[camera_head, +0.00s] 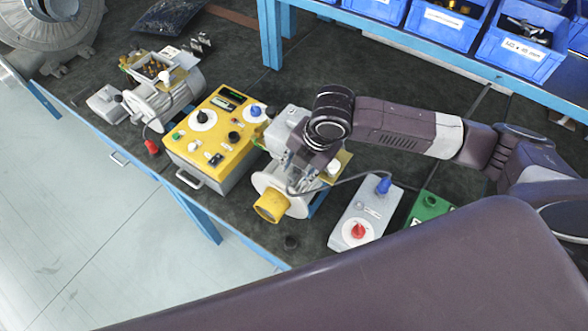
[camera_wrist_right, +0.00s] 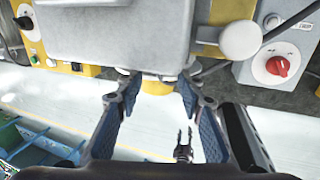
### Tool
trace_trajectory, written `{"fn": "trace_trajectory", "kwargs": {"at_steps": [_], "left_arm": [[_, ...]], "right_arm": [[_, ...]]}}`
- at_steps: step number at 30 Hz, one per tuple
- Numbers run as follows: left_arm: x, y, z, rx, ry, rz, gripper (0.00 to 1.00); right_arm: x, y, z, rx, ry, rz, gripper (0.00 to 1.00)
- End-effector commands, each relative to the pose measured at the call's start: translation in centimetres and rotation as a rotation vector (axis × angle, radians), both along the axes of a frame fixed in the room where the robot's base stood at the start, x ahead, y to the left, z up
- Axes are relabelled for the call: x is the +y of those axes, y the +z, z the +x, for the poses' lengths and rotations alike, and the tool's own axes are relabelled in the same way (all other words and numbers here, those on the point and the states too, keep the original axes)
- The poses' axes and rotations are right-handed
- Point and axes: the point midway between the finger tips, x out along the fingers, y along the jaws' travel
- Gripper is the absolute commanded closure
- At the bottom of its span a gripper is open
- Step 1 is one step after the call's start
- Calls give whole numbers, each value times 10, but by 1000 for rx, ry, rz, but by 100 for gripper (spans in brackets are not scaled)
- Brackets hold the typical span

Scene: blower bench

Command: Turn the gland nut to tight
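A blower motor with a grey terminal box (camera_head: 286,122), a pale round flange (camera_head: 270,186) and a yellow end cap (camera_head: 271,205) stands on the bench. My right gripper (camera_head: 297,176) is pointed down at the side of this motor, and it hides part of it. In the right wrist view the grey terminal box (camera_wrist_right: 130,35) fills the top, and my two fingers are apart just below it. The yellow cap (camera_wrist_right: 157,87) shows beyond and between the fingertips. I cannot clearly make out the gland nut; it may be hidden by the box or fingers. My left gripper is out of view.
A yellow control box (camera_head: 215,135) stands left of the motor. A grey switch box (camera_head: 362,214) with a red knob and a green box (camera_head: 430,206) stand right. A dark cable (camera_head: 345,183) runs between. Blue bins (camera_head: 522,47) line the shelf behind.

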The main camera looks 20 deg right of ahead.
Motion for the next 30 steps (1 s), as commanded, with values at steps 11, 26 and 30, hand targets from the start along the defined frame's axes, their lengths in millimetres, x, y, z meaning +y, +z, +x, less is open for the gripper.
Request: {"fn": "trace_trajectory", "kwargs": {"at_steps": [11, 26, 30], "left_arm": [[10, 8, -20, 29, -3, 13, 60], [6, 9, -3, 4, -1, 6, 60], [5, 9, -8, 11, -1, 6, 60]], "right_arm": [[5, -32, 7, -1, -1, -2, 65], [5, -32, 8, -2, -1, -1, 96], [5, -32, 8, -3, -1, -2, 100]]}}
